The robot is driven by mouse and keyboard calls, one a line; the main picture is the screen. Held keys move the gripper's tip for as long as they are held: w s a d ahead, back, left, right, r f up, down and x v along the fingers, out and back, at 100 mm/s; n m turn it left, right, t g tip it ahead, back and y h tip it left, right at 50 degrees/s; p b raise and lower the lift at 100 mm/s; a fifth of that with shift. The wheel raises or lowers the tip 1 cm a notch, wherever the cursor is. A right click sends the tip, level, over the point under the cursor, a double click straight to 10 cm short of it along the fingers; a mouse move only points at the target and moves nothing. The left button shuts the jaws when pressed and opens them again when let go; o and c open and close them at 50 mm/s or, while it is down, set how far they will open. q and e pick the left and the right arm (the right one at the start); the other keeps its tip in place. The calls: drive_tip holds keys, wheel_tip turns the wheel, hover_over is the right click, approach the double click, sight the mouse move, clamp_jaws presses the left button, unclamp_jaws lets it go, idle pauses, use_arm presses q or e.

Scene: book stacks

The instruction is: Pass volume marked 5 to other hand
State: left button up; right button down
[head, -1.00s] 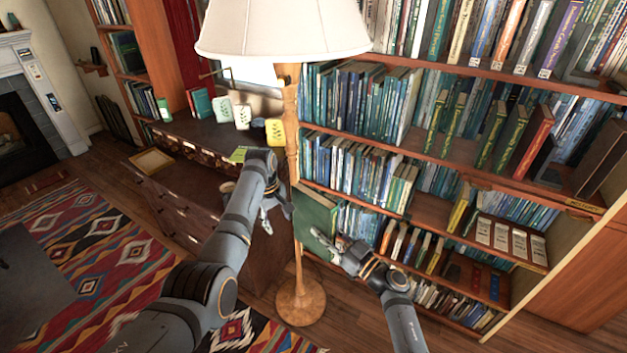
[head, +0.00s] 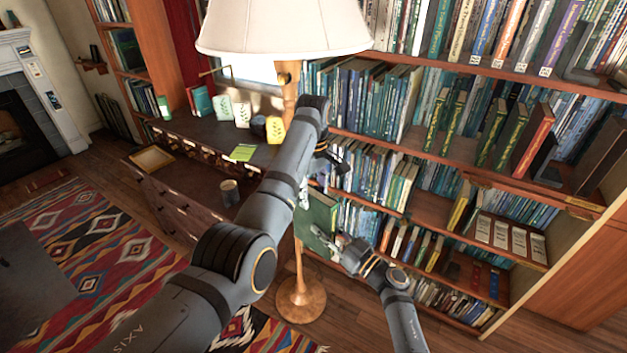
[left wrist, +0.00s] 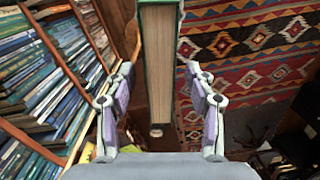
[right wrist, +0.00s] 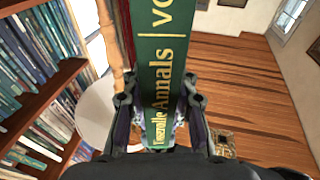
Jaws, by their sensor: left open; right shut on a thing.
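The green volume (head: 321,218) is held up beside the lamp pole. My right gripper (head: 328,240) is shut on it from below right. In the right wrist view its green spine (right wrist: 161,50) shows gold letters reading "Annals" and a cut-off "vo"; no number is visible. My left gripper (head: 317,180) is open, above the book in the head view, partly hidden by its own arm. In the left wrist view the book's page edges (left wrist: 160,60) stand between the two spread fingers (left wrist: 158,68), with gaps on both sides.
A floor lamp with a white shade (head: 284,25) and wooden base (head: 301,297) stands close to both grippers. A dark cabinet with a mug (head: 229,192) is at left. A patterned rug (head: 95,245) covers the left floor.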

sight(314, 212)
use_arm(q)
wheel_tip(314, 212, down, 7)
drive_tip(key=shift+f, duration=0.2)
use_arm(e)
drive_tip(key=shift+r, duration=0.1)
use_arm(q)
drive_tip(key=shift+d, duration=0.1)
drive_tip(key=shift+c, duration=0.2)
clamp_jaws()
drive_tip(key=shift+r, duration=0.1)
use_arm(e)
drive_tip(key=c, duration=1)
unclamp_jaws()
